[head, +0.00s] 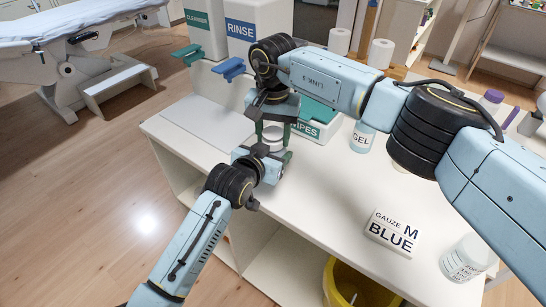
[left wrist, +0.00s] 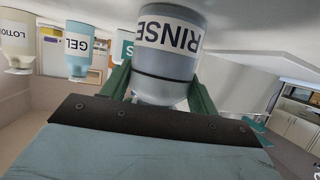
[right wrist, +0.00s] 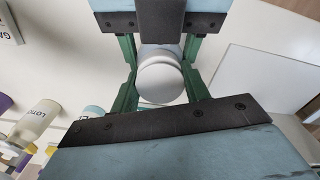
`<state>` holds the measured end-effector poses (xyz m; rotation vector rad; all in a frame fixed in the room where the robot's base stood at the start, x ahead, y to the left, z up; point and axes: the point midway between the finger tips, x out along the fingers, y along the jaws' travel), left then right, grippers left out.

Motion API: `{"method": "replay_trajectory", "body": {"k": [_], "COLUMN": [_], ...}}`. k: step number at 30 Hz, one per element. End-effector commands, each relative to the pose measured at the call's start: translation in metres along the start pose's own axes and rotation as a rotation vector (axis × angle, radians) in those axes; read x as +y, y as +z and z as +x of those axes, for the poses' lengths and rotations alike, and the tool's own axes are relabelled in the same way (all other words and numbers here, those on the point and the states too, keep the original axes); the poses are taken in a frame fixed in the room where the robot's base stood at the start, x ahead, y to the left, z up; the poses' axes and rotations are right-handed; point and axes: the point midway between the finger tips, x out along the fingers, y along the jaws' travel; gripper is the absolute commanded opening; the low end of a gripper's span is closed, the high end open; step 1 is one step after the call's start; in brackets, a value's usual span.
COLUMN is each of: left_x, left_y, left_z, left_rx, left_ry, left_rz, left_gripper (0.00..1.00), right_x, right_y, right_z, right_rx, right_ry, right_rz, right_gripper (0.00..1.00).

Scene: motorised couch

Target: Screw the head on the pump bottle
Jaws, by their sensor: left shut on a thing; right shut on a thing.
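The pump bottle (head: 273,133) stands out as a small white round shape between my two grippers, mostly hidden by them in the head view. In the left wrist view a rounded bottle with a RINSE label (left wrist: 166,65) sits between the green fingers of my left gripper (left wrist: 160,90), which is shut on it. My right gripper (right wrist: 158,80) comes from above, its green fingers shut either side of a white round part (right wrist: 161,82), apparently the pump head. The grippers are very close together. The joint between head and bottle neck is hidden.
Large CLEANSER (head: 205,25) and RINSE (head: 257,28) containers and a wipes box (head: 312,128) stand behind. The counter's front middle is clear. A yellow bin (head: 350,285) is below.

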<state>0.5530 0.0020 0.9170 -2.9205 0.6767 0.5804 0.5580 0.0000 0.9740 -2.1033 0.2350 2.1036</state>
Motion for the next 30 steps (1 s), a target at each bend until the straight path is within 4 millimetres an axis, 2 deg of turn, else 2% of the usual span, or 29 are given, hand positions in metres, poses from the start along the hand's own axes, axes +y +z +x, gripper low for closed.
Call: {"method": "replay_trajectory", "body": {"k": [12, 18, 24, 30], "left_x": [-0.0004, -0.0005, -0.0005, -0.0006], "left_y": [0.0012, 0.0012, 0.0012, 0.0012], "left_z": [0.0001, 0.0002, 0.0002, 0.0002], "left_rx": [-0.003, -0.003, -0.003, -0.003], "left_ry": [-0.001, -0.001, -0.001, -0.001], "left_rz": [0.0, 0.0, 0.0, 0.0], "left_gripper": [0.0, 0.0, 0.0, 0.0], "right_x": [0.0005, 0.0004, 0.0003, 0.0004], "right_y": [-0.0001, 0.0, 0.0001, 0.0001], "right_z": [0.0002, 0.0005, 0.0006, 0.0007], "right_rx": [0.001, 0.001, 0.0, 0.0], "right_ry": [0.0, -0.001, -0.001, -0.001], "right_rz": [0.802, 1.147, 1.311, 1.323], "right_gripper": [0.19, 0.19, 0.19, 0.19]}}
